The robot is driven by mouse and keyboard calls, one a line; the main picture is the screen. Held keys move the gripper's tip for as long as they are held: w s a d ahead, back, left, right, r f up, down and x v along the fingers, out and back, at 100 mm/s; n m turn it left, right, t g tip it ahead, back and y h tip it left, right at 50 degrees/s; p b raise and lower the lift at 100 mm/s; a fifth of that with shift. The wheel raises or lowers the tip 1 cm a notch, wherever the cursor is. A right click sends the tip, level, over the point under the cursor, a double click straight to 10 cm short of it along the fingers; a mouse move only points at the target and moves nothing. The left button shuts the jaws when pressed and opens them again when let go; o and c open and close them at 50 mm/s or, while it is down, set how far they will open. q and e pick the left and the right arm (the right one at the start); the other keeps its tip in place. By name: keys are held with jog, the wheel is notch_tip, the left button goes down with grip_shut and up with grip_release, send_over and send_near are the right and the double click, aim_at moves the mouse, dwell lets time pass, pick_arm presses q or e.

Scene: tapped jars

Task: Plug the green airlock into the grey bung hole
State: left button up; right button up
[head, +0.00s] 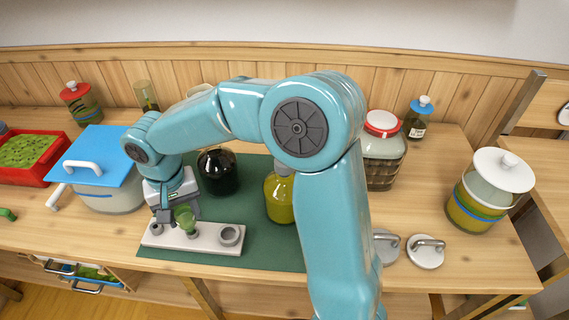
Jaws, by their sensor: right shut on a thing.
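My right gripper (176,213) is shut on the green airlock (186,220), just above the middle of a pale holder strip (208,243). I cannot tell whether the airlock's lower end is still in the strip or clear of it. A yellow-green jar (280,202) stands on the green mat to the right, with a grey piece at its neck (283,168), partly behind my arm. I cannot tell if that is the grey bung, and no hole shows. A dark jar (219,176) stands behind the strip, its top hidden by my arm. My left gripper is not in view.
The strip has grey ring sockets at its left (155,231) and right (230,236). A blue-lidded pot (104,157) stands close left of my gripper. A red-lidded jar (385,158) and two handled lids (425,254) are at the right. The green mat (262,250) is bare at the front.

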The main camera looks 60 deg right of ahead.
jog(key=shift+r, duration=0.2)
jog(key=shift+r+p, duration=0.95)
jog(key=shift+r, duration=0.15)
notch_tip(320, 180, up, 6)
jog(key=p, duration=0.5)
jog(key=shift+r, duration=0.2)
jog(key=shift+f, duration=0.1)
